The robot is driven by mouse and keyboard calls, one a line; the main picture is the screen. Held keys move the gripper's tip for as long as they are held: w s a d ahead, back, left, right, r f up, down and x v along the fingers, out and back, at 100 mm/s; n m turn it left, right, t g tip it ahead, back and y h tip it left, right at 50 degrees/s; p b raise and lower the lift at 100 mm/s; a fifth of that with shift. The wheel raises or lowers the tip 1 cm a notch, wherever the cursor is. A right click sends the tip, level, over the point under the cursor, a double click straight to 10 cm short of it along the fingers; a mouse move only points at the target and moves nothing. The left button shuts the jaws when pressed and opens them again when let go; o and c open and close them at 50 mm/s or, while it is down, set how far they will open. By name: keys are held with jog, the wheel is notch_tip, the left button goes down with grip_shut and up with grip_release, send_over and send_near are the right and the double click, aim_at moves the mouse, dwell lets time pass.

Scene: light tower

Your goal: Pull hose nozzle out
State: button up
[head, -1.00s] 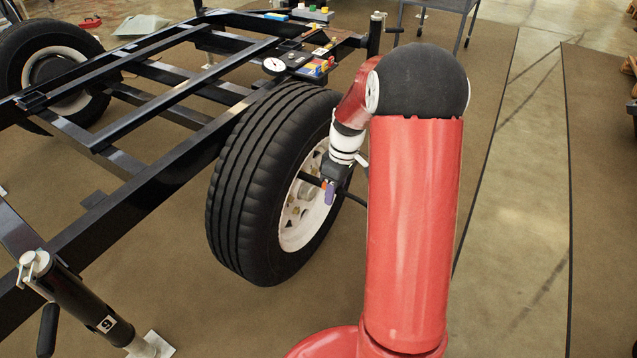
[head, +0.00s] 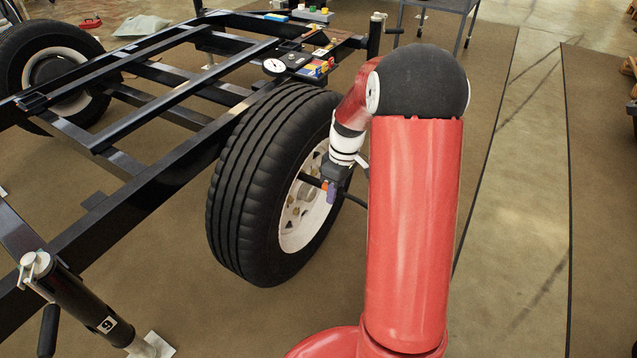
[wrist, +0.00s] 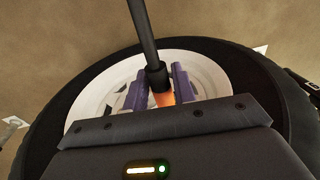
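In the head view my gripper (head: 329,189) is at the outer face of the near wheel, with a little orange beside the purple finger. The wheel's white rim (head: 302,218) lies behind it. The nozzle's far end and its seat are hidden by my gripper.
Gauges and small coloured parts sit on the frame (head: 300,62). A jack (head: 95,310) stands at the lower left.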

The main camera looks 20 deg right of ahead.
grip_shut()
jog(key=shift+s+d, duration=0.2)
jog(key=shift+s+d, duration=0.7)
jog(key=shift+s, duration=0.25)
jog(key=shift+s+d, duration=0.7)
jog(key=shift+s, duration=0.25)
